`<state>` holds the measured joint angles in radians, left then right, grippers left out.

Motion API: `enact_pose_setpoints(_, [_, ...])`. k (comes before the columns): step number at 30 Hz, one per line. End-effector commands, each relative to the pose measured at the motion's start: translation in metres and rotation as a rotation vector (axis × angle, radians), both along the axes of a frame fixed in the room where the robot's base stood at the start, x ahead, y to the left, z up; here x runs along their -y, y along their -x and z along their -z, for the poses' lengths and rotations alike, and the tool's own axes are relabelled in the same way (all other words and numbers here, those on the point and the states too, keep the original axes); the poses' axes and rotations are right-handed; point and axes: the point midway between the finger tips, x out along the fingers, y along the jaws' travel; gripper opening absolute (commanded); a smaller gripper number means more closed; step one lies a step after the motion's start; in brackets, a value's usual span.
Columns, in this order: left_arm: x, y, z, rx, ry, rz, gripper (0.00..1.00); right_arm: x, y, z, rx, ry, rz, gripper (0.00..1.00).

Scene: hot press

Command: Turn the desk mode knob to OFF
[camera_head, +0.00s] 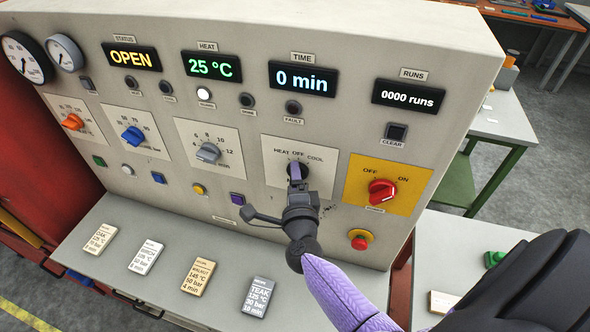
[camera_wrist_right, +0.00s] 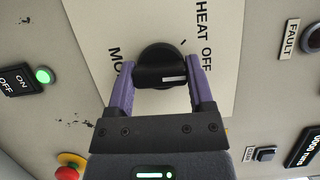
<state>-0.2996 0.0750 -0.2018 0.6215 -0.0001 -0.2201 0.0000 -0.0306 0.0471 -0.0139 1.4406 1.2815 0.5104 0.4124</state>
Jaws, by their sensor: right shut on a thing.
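The mode knob (camera_head: 293,170) is a black round knob on a white plate (camera_head: 325,190) marked HEAT, OFF and COOL. In the right wrist view the knob (camera_wrist_right: 158,66) has a raised bar with a white mark, which lies roughly level and appears to point towards OFF. The COOL label is hidden there. My right gripper (camera_head: 296,176) reaches the knob from the front. Its two purple fingers (camera_wrist_right: 160,85) are shut on the knob's bar, one on each side. My left gripper is not in view.
A red knob (camera_head: 382,192) on a yellow OFF/ON plate sits right of the mode knob, above a red emergency button (camera_head: 360,240). A grey knob (camera_head: 208,152) is to the left. Several labelled blocks lie on the ledge (camera_head: 120,274) below.

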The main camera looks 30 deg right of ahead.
Motion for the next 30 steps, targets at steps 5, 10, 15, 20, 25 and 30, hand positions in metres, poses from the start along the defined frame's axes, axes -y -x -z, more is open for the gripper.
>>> enact_pose_setpoints(5, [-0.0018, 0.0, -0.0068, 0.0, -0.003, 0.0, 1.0, -0.0001, 0.0001, -0.0004, -0.027, 0.021, 0.0, 0.09])
enact_pose_setpoints(10, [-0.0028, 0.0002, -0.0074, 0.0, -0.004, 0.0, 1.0, -0.0001, 0.0001, 0.0005, -0.035, 0.028, 0.0, 0.09])
enact_pose_setpoints(15, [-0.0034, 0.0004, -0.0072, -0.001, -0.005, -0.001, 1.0, -0.0001, 0.0001, 0.0009, -0.035, 0.028, 0.0, 0.09])
enact_pose_setpoints(20, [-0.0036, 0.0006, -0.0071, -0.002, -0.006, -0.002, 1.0, -0.0001, 0.0001, 0.0009, -0.034, 0.027, 0.0, 0.78])
enact_pose_setpoints(25, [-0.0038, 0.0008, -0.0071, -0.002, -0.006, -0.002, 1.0, -0.0001, 0.0001, 0.0006, -0.033, 0.028, 0.0, 1.0])
enact_pose_setpoints(30, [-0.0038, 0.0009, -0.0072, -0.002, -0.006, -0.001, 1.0, -0.0005, 0.0009, 0.0004, -0.033, 0.028, 0.0, 1.0])
